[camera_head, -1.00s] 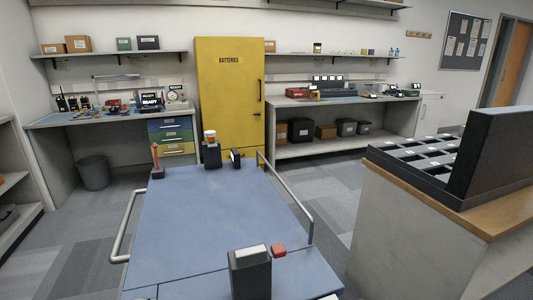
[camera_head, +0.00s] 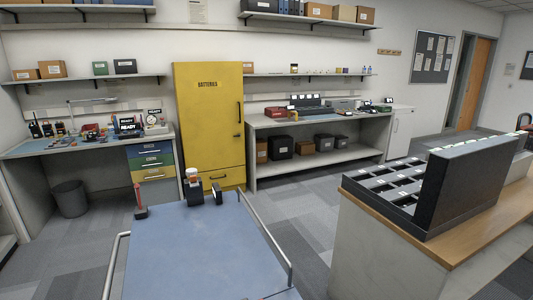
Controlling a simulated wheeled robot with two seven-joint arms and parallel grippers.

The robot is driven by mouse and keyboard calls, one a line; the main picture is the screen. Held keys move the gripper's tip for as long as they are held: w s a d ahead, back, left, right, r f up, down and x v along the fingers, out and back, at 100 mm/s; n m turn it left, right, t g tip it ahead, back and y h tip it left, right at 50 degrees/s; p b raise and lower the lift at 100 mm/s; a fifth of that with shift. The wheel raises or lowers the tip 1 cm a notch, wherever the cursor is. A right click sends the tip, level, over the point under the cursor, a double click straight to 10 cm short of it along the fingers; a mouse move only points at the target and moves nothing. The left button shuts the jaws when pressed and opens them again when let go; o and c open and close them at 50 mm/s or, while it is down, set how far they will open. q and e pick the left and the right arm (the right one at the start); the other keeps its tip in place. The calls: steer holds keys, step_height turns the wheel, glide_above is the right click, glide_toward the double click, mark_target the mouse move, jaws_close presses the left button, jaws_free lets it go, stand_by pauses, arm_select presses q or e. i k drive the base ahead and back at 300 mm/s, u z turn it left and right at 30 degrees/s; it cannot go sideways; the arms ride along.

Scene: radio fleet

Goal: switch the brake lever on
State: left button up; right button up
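A lever with a red upright handle and a dark base (camera_head: 140,200) stands at the far left corner of the blue-topped cart (camera_head: 195,255). It looks like the brake lever, and its handle is close to upright; I cannot tell whether it is on or off.
A dark holder with an orange-and-white container (camera_head: 192,180) and a small black item (camera_head: 217,193) are at the cart's far edge. A metal rail (camera_head: 266,238) runs along its right side. A counter with a black compartment tray (camera_head: 390,185) stands right. A yellow cabinet (camera_head: 209,130) stands behind.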

mark_target(137, 185)
steer(key=z, duration=1.7)
steer(key=k, duration=1.4)
steer(key=u, duration=2)
steer(key=i, duration=0.5)
steer(key=z, duration=0.05)
